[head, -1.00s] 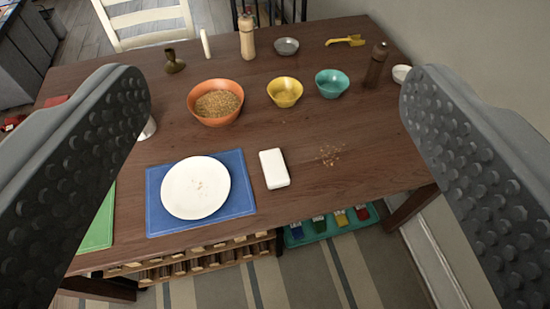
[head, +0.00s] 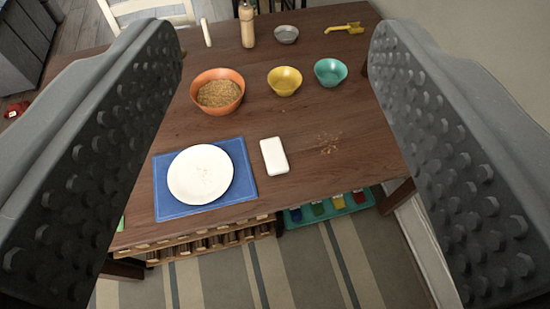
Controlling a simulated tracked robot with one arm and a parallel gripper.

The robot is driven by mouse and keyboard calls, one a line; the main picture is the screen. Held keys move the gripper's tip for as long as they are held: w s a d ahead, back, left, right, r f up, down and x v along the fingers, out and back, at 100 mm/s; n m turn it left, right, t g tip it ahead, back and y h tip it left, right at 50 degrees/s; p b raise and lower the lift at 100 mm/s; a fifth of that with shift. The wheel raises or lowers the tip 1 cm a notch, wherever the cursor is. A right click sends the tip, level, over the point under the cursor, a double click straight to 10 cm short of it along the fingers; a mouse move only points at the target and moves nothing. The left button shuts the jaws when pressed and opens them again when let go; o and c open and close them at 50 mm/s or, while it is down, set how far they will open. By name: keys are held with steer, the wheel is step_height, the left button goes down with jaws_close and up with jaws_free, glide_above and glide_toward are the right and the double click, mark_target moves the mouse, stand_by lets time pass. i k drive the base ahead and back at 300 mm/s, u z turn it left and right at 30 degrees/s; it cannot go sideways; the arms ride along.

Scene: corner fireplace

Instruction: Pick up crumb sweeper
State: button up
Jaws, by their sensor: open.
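A small white block with rounded corners, which looks like the crumb sweeper (head: 274,156), lies flat on the brown wooden table (head: 330,190). It is just right of the blue placemat and left of some scattered crumbs (head: 327,143). My gripper (head: 277,42) is open and empty, with one dark studded finger on each side of the picture. The block shows in the gap between the fingers, apart from both and farther away.
A white plate (head: 200,174) lies on the blue placemat (head: 243,172). Orange (head: 217,110), yellow (head: 284,93) and teal (head: 330,85) bowls stand behind the block. A wooden mill (head: 247,25), metal dish (head: 286,39) and yellow scoop (head: 345,28) are at the back.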

mark_target(274, 157)
steer(key=u, duration=2.4)
steer(key=k, duration=0.8)
steer(key=z, duration=1.95)
steer(key=i, duration=1)
steer(key=u, duration=0.05)
